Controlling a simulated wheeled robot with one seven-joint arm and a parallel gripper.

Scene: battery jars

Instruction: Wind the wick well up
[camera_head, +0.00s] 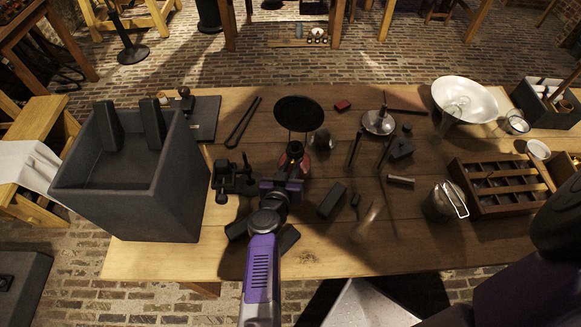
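Under a black round plate (299,112) on thin legs stands a small dark and red object (293,152) that looks like a lamp or burner. Its wick and any winding knob are too small or hidden to make out. My gripper (286,180) is at the near side of this object and covers its lower part. Whether the fingers touch it I cannot tell. The fingers are too dark and small to show whether they are open or shut.
A large grey open box (180,195) stands at the table's left, with a black clamp-like device (233,178) beside it. Dark blocks (331,200) lie right of my gripper. A metal can (445,201), a slotted wooden tray (505,207) and a white bowl (478,95) are at right.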

